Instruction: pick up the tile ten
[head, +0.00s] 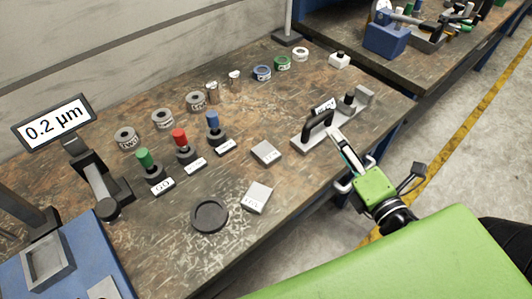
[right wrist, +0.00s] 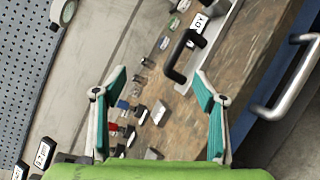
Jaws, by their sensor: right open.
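Two small grey square tiles lie on the worn brown bench in the head view. The back tile (head: 265,152) lies right of the plug stands, and the front tile (head: 258,197) lies nearer the front edge. Each has a label too small to read surely, so I cannot tell which is the ten. My right gripper (head: 338,162) is open and empty at the bench's front edge, right of both tiles and apart from them. In the right wrist view its spread fingers (right wrist: 161,82) frame the bench, with a grey tile (right wrist: 152,154) low between them. My left gripper is out of view.
A fixture (head: 307,141) with a black handle stands close beside my right gripper. A round black dish (head: 210,216) lies left of the front tile. Green, red and blue plugs (head: 180,139) stand behind, with several grey rings. A "0.2 µm" display (head: 54,122) is at left.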

